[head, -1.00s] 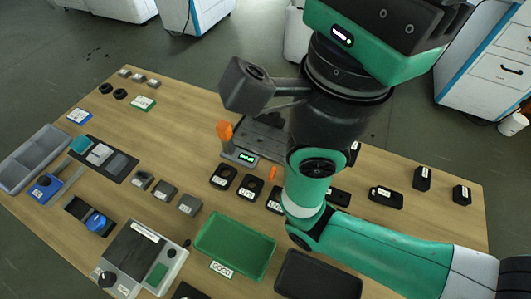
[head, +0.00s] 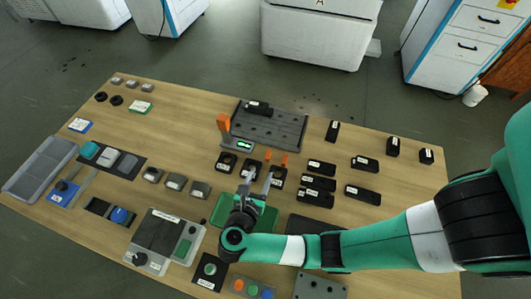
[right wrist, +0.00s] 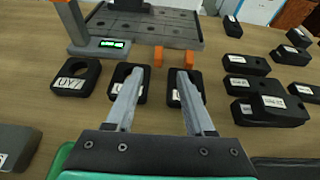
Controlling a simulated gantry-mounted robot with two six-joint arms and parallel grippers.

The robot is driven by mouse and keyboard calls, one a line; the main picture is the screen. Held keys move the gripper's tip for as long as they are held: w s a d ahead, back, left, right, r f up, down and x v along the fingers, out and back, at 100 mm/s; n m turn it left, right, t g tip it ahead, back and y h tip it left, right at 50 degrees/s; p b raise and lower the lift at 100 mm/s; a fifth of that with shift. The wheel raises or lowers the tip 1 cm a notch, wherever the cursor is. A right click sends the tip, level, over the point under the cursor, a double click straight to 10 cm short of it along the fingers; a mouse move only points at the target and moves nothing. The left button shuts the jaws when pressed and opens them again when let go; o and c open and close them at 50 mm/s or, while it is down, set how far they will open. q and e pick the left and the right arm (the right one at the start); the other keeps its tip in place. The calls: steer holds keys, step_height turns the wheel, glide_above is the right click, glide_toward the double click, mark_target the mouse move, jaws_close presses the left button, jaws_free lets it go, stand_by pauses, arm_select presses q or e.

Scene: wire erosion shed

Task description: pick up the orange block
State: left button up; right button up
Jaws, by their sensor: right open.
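Two small orange pieces stand on the table just in front of the dark slotted plate. The left orange piece (head: 268,158) also shows in the right wrist view (right wrist: 158,56). The right orange piece (head: 284,160) also shows in the right wrist view (right wrist: 189,59). I cannot tell which is the orange block. My right gripper (head: 258,175) is open and empty, its fingers pointing toward the orange pieces but short of them. In the right wrist view its fingertips (right wrist: 158,73) lie over the black ring blocks. My left gripper is not in view.
Black ring blocks (head: 226,162) lie in a row near the fingers. A gauge (right wrist: 98,48) with an orange upright stands left of the orange pieces. The slotted plate (head: 285,128) lies behind. A green tray (head: 270,222) is under my wrist. Black labelled blocks (head: 322,168) lie right.

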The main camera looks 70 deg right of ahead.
mark_target(268, 154)
steer(key=b+x, duration=0.1)
steer(key=x, duration=0.4)
steer(key=shift+s+a+f, duration=0.1)
steer(key=shift+f, duration=0.05)
steer(key=shift+d, duration=0.3)
steer(key=x, duration=0.1)
steer(key=b+x, duration=0.1)
steer(key=x, duration=0.3)
steer(key=shift+w+d+b, duration=0.15)
steer(key=shift+w+b, duration=0.1)
steer(key=shift+b, duration=0.15)
jaws_close()
